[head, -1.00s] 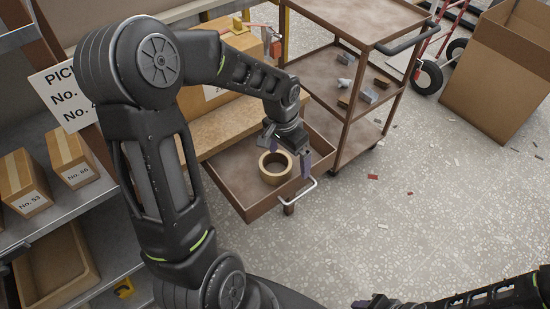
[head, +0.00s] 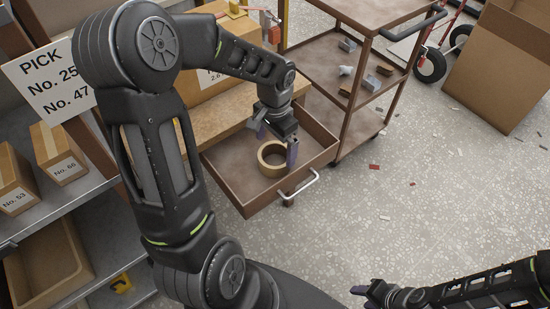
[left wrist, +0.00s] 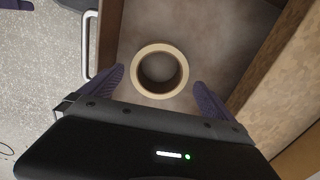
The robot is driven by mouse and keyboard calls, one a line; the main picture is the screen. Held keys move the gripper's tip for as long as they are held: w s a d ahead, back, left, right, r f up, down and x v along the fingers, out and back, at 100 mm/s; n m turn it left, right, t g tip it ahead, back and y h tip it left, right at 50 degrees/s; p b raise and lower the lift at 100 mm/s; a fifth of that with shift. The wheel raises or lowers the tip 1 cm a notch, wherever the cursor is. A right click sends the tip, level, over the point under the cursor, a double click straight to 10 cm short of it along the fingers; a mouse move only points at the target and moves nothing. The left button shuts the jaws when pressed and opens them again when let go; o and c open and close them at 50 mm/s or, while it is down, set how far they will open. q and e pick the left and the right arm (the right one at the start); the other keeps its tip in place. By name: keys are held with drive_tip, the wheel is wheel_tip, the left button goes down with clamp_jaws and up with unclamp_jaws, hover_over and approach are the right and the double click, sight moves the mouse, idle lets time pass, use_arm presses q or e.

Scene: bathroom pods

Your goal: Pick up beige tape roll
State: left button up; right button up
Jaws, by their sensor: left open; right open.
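The beige tape roll (head: 272,161) lies flat in the open brown drawer (head: 240,198), towards its middle. In the left wrist view the tape roll (left wrist: 160,50) shows as a full ring with the drawer floor through its hole. My left gripper (head: 277,147) is open and hangs over the drawer at the roll. In the wrist view its two purple fingers (left wrist: 158,88) are spread, one on each side of the roll's near edge. I cannot tell how far above the roll they are. My right gripper (head: 362,292) is open and empty at the bottom, over the floor.
A brown cart (head: 345,120) with several small blocks on its shelf stands right behind the drawer. The drawer's metal handle (head: 302,187) faces the front right. Shelving with cardboard boxes (head: 58,152) is at the left. The floor (head: 400,215) at right is mostly clear.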

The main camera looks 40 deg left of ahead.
sight(275, 164)
use_arm(q)
wheel_tip(275, 164, down, 5)
drive_tip(key=shift+s+f, duration=0.1)
idle(0.4)
drive_tip(key=shift+c, duration=0.3)
drive_tip(key=c, duration=1.2)
